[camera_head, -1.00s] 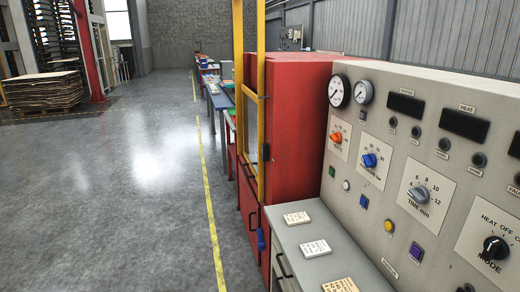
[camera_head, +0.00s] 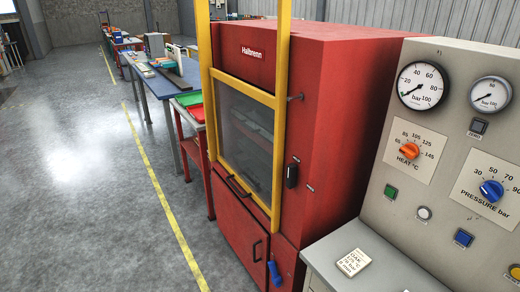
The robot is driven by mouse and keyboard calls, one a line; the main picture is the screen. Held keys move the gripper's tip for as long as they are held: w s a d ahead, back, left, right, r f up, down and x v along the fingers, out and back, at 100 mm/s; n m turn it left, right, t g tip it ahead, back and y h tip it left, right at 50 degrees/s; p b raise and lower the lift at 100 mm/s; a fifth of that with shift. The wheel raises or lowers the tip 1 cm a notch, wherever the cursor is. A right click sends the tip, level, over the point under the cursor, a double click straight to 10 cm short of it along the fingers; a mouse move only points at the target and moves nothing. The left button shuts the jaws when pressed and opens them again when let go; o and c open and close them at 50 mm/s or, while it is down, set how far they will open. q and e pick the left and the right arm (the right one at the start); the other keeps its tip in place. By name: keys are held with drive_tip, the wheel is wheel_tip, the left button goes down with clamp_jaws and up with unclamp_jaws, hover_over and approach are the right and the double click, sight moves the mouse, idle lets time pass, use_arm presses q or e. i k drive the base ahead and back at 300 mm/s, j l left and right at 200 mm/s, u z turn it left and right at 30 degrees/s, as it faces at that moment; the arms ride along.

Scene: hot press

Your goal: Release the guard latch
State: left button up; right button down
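A blue-gripped lever (camera_head: 274,275) hangs low on the front, below the guard. A grey pin or knob (camera_head: 296,97) sticks out near the guard's upper right. Neither of my grippers is in view.
The control panel (camera_head: 450,140) with gauges and knobs stands at the right. A grey cabinet top (camera_head: 375,275) with a printed card (camera_head: 353,262) is in front of it. Benches (camera_head: 168,85) line up behind the press. The floor at the left is clear.

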sight(291, 177)
drive_tip(key=i+j+z, duration=0.1)
drive_tip(key=j, duration=0.25)
drive_tip(key=i+j, duration=0.3)
drive_tip(key=i+j+z, duration=0.15)
drive_tip(key=j, duration=0.25)
